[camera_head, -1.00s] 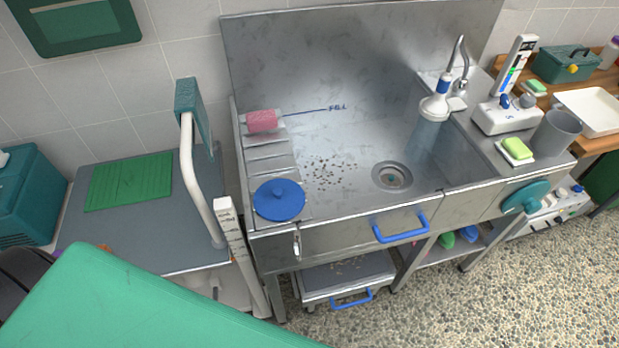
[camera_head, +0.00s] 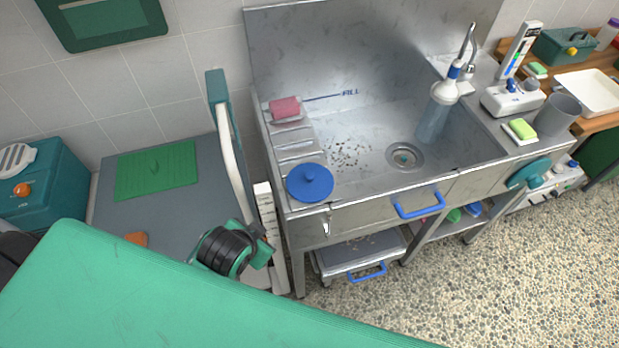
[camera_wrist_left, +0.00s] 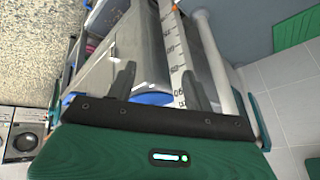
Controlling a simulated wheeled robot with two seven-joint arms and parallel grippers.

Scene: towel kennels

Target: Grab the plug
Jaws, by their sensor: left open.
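The plug (camera_head: 310,182), a blue disc with a small knob on top, lies on the ledge at the sink's front left corner. The drain (camera_head: 405,157) is in the basin floor to its right. My left gripper (camera_head: 262,246) is in front and to the left of the plug, apart from it. Its fingertips are hard to make out in the head view. In the left wrist view my left gripper (camera_wrist_left: 158,74) is open, with nothing between its fingers. A blue edge (camera_wrist_left: 150,98) shows near the finger bases; I cannot tell if it is the plug. My right gripper is not in view.
A ruler post (camera_head: 265,210) and a curved rail (camera_head: 232,150) stand left of the sink. A pink block (camera_head: 284,107) lies behind the plug on the ledge. Crumbs lie in the basin. A blue handle (camera_head: 420,206) sticks out of the sink front.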

